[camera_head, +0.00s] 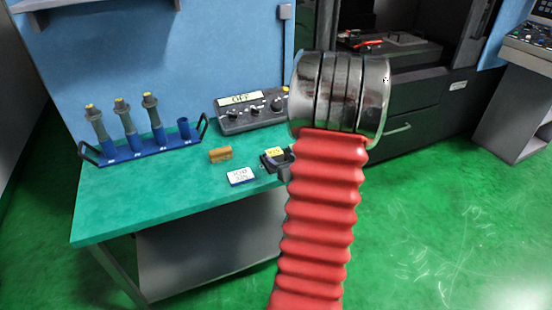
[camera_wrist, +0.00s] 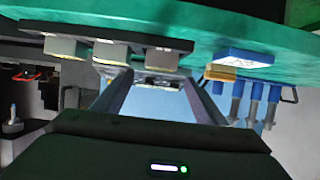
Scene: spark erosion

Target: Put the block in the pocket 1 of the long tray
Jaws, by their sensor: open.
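A small gold-brown block (camera_head: 220,154) lies on the green table behind a white card. In the wrist view, which is upside down, the block (camera_wrist: 222,72) shows right of my fingers. A dark long tray (camera_wrist: 20,36) there bears grey pieces with yellowish tops. In the head view one yellow-labelled piece (camera_head: 275,153) shows beside my arm; my arm hides the rest of that tray. I cannot tell its pocket numbers. My gripper (camera_wrist: 155,76) is open, with nothing seen between its fingers; my arm hides it in the head view.
A blue rack (camera_head: 150,150) with upright tools and end handles stands at the table's back left. A control box (camera_head: 250,112) reads OFF. The white card (camera_head: 241,176) lies near the block. The table's front left is clear. A dark machine (camera_head: 410,90) stands at the right.

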